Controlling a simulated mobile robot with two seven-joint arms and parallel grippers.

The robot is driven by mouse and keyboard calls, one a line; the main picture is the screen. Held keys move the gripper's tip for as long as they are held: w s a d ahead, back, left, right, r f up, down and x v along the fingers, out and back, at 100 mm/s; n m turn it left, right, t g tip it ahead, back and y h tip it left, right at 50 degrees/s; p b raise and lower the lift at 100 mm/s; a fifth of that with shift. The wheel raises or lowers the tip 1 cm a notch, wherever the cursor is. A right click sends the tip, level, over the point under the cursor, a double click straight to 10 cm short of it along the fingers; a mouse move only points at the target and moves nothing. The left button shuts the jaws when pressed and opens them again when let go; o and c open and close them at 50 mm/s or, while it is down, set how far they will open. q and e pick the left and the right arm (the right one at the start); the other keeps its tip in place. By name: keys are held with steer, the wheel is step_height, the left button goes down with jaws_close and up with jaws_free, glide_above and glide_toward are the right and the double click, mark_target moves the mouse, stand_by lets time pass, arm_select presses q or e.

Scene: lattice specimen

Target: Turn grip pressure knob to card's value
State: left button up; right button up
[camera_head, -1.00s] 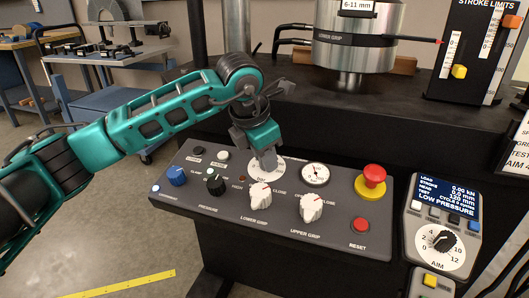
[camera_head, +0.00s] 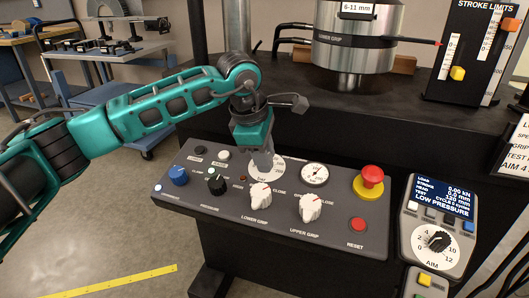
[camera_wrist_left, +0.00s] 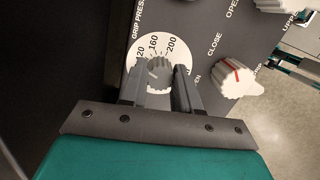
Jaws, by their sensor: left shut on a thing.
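The grip pressure knob (camera_wrist_left: 158,73) is a small grey ribbed knob on a white dial (camera_wrist_left: 172,47) with the numbers 120, 160 and 200 readable in the left wrist view. My left gripper (camera_wrist_left: 160,78) is shut on it, one finger on each side. In the head view my left gripper (camera_head: 264,160) points down onto the panel and hides the knob and most of its dial. The knob's pointer is not clear. My right gripper is not in view.
The black pressure knob (camera_head: 216,184) is to the left. A handset (camera_head: 438,225) reads "LOW PRESSURE".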

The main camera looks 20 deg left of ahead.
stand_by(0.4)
arm_select(q)
steer(key=o, duration=1.1)
steer(key=shift+c, duration=0.2)
steer(key=shift+r, duration=0.1)
steer(key=shift+r, duration=0.35)
steer(key=p+v, duration=0.2)
steer(key=v, duration=1)
steer(key=shift+p, duration=0.3)
steer(key=shift+s, duration=0.1)
